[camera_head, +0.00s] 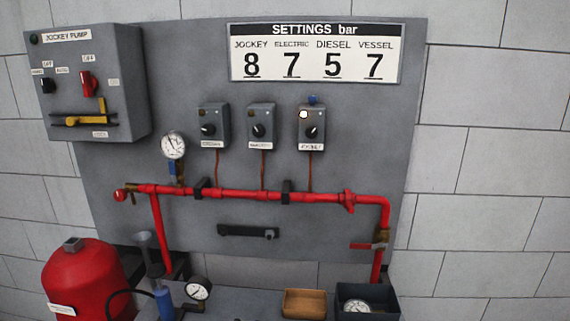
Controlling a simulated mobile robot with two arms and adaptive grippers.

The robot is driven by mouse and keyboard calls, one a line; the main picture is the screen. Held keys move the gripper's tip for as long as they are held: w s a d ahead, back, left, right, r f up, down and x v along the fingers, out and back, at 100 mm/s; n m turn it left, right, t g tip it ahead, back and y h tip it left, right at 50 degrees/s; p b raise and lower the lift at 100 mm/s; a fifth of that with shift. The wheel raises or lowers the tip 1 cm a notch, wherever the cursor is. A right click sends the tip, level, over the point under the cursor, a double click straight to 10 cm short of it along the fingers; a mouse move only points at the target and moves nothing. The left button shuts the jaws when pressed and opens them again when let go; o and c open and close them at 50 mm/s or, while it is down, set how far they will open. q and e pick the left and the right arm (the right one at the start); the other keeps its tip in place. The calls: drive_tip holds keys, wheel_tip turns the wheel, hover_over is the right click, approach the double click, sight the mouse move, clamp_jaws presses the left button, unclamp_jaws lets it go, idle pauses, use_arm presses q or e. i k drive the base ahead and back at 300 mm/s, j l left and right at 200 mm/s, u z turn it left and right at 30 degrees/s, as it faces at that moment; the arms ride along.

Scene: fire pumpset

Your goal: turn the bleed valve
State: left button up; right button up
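A red pipe (245,195) runs across the grey panel and bends down at its right end. On that drop is a brass valve (381,238) with a red lever (362,246) lying about level, pointing left. At the pipe's left end is a small red knob-like fitting (119,195) with a brass part beside it. No readable label shows which of these is the bleed valve. A round gauge (173,146) stands above the pipe on a brass and blue stem. Neither of my grippers is in view.
A jockey pump box (95,85) with a yellow handle is at upper left. Three switch boxes hang under the settings sign (315,52). Below are a red tank (85,280), a loose gauge (198,289), a wooden box (304,303) and a dark bin (384,299).

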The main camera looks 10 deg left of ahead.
sight(119, 195)
drive_tip(key=u, duration=1.25)
